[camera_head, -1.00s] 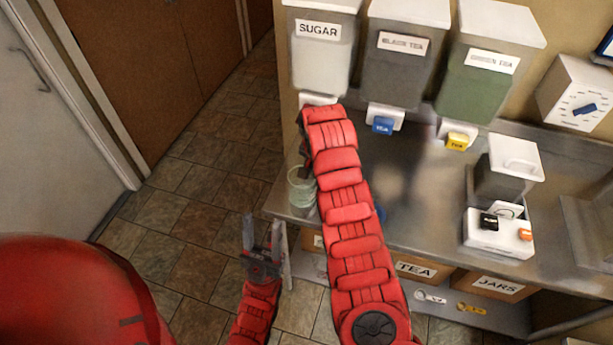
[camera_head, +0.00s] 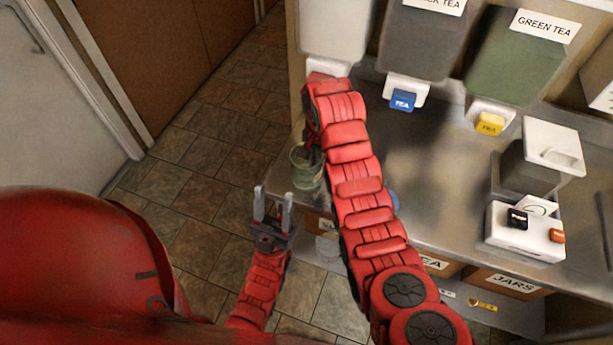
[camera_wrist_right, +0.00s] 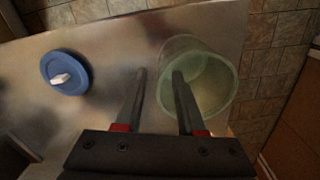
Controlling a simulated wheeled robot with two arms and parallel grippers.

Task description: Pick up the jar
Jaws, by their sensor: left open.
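The jar (camera_head: 306,168) is a pale green, see-through glass jar with an open mouth, standing at the left end of the metal counter. In the right wrist view the jar (camera_wrist_right: 222,88) is right of centre. My right gripper (camera_wrist_right: 159,74) is open and empty. Its right finger overlaps the jar's near side and rim in the picture; its left finger is clear to the left. I cannot tell whether it touches the jar. In the head view my right arm mostly hides that gripper. My left gripper (camera_head: 272,207) is open and empty, fingers up, off the counter's left end.
A blue round lid (camera_wrist_right: 66,72) with a white knob lies on the counter (camera_head: 420,190). Dispensers with a blue tap (camera_head: 402,100) and a yellow tap (camera_head: 489,123) hang behind. A white scale (camera_head: 525,232) stands at the right. Boxes sit on a lower shelf.

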